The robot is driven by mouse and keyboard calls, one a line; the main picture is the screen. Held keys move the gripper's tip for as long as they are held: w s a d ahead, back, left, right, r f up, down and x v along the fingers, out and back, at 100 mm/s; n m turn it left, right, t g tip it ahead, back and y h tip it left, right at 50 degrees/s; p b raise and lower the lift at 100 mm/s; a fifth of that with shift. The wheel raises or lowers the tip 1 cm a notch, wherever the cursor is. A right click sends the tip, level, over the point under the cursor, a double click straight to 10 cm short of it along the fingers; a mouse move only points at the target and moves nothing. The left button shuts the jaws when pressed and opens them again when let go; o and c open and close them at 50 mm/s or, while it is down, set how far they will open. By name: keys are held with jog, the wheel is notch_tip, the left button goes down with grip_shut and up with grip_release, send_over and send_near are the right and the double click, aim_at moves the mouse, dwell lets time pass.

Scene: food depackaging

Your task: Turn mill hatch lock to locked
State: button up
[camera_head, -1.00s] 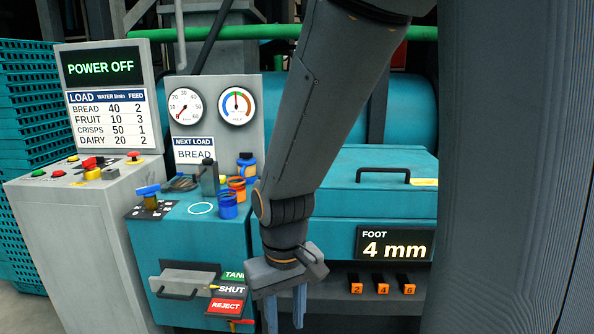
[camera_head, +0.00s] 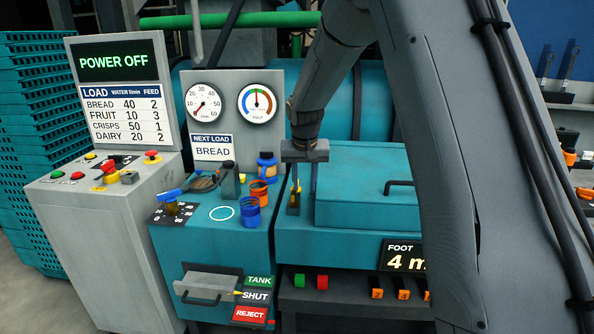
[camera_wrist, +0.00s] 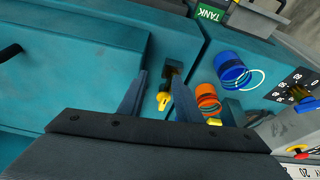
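The mill hatch is the teal raised lid (camera_head: 360,165) with a black handle (camera_head: 400,185), and it lies shut on the teal mill. The hatch lock is a small yellow knob with a dark bracket (camera_head: 295,198) on the mill top, just left of the lid. The yellow knob (camera_wrist: 163,99) also shows in the wrist view. My gripper (camera_head: 305,185) points down above the lock. In the wrist view my gripper's fingers (camera_wrist: 158,82) are apart, with the yellow knob in the gap between them. No grip on it shows. I cannot read the lock's position.
A grey control panel (camera_head: 105,210) reads POWER OFF. A chute with TANK, SHUT and REJECT labels (camera_head: 255,297) is below. Orange-tagged parts (camera_head: 376,293) sit under the mill.

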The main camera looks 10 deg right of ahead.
jog(key=w+m, duration=0.1)
jog(key=w, duration=1.1)
jog(key=shift+t+h, duration=0.3)
jog(key=shift+t, duration=0.1)
jog(key=shift+a+p+x, duration=0.15)
jog(key=shift+p+x, duration=0.6)
jog(key=shift+x, duration=1.2)
jog(key=shift+a+p+x, duration=0.1)
jog(key=shift+p+x, duration=0.65)
jog(key=shift+x, duration=1.2)
jog(key=shift+s+f, duration=0.1)
jog(key=shift+s, duration=0.05)
grip_shut()
